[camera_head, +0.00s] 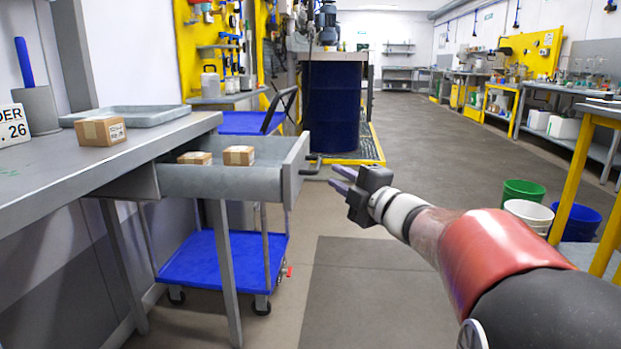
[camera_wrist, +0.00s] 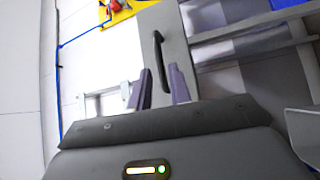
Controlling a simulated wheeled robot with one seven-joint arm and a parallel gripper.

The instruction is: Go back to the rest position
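My gripper (camera_head: 343,181) is in front of the open drawer (camera_head: 225,181), just to the right of the drawer's dark handle (camera_head: 312,163) in the head view. In the wrist view, my gripper's two purple fingers (camera_wrist: 160,92) stand apart with a gap between them. The handle (camera_wrist: 158,60) shows beyond the gap, with the grey drawer front around it. Nothing is held. Two small cardboard boxes (camera_head: 239,155) lie inside the drawer. The drawer is pulled out from under the grey workbench (camera_head: 60,190).
A cardboard box (camera_head: 101,131) and a grey tray (camera_head: 130,115) are on the workbench. A blue cart (camera_head: 218,265) stands below the drawer. A blue drum (camera_head: 332,105) stands behind. Green (camera_head: 524,192), white and blue buckets are at right. The middle floor is clear.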

